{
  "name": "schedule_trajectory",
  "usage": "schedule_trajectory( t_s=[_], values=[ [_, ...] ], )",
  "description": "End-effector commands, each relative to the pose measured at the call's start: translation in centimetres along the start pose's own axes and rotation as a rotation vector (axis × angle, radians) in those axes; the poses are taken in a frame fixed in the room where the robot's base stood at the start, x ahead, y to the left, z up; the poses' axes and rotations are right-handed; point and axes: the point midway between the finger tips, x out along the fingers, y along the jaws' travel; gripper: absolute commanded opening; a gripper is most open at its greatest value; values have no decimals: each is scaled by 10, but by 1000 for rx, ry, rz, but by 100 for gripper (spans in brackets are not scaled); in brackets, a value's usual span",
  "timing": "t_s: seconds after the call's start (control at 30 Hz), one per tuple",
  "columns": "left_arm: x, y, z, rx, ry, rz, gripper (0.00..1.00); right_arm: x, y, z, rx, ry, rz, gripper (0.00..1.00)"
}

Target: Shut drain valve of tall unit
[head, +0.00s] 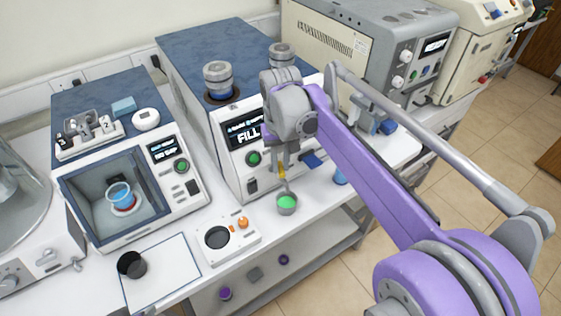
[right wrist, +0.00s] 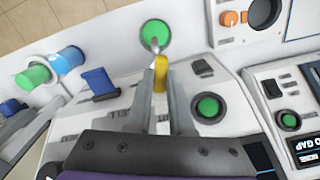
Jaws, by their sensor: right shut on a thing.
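The tall unit (head: 190,50) has a blue top and a display reading FILL. Low on its front is a small yellow valve lever (head: 282,172), above a metal cup with green contents (head: 287,204). My right gripper (head: 279,160) is at this lever, with its fingers shut on it. In the right wrist view, the yellow lever (right wrist: 160,74) shows between the fingertips (right wrist: 161,98), beside a metal spout and the green-filled cup (right wrist: 155,36). A blue lever (head: 313,160) is on the same front, to the right. My left gripper is not in view.
A small plate device with an orange knob (head: 243,222) stands left of the cup. A smaller unit with an open chamber (head: 75,185) is farther left. Grey and cream machines stand at the right. The bench's front edge is close to the cup.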

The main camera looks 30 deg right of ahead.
Motion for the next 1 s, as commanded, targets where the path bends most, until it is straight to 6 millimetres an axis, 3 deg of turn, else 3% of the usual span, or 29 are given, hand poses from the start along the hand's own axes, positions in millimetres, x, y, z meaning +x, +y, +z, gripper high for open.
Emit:
schedule_trajectory(
  t_s=[1.0],
  values=[
    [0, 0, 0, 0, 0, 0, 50, 0, 0, 0, 947, 0, 0, 0]
  ],
)
